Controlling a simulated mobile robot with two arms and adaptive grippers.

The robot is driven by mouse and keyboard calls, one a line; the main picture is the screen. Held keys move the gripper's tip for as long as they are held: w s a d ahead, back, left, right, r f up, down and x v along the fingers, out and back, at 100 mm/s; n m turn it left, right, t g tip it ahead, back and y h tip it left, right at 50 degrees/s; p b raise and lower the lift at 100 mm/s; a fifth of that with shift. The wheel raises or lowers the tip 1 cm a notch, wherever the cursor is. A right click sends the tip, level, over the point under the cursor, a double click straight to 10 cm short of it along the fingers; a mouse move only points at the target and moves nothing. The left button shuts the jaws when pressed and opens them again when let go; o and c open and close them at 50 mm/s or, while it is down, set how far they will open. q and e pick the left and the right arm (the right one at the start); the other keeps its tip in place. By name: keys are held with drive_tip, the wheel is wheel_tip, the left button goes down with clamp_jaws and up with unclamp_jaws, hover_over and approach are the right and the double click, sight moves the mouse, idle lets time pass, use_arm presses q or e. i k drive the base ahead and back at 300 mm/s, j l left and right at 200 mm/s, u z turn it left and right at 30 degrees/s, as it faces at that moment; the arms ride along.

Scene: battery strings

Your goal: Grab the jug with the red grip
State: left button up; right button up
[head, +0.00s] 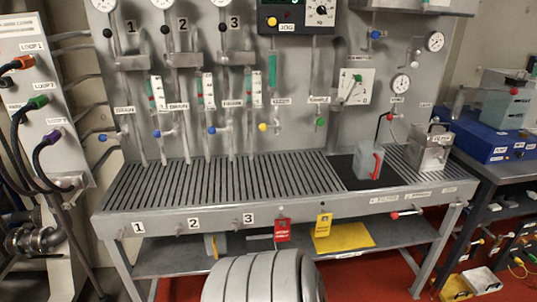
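The jug with the red grip (364,159) stands upright on the dark square plate (345,173) toward the right end of the slatted bench.
The slatted bench (225,181) is clear to the left of the jug. A metal container (431,152) stands right of it. Valves and pipes cover the panel behind. Red and yellow tags hang at the front edge. A blue case (490,142) sits on the right-hand table.

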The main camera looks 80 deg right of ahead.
sight(368, 156)
drive_tip(key=z, duration=3.45)
drive_tip(key=i+l, duration=0.15)
drive_tip(key=l, duration=0.1)
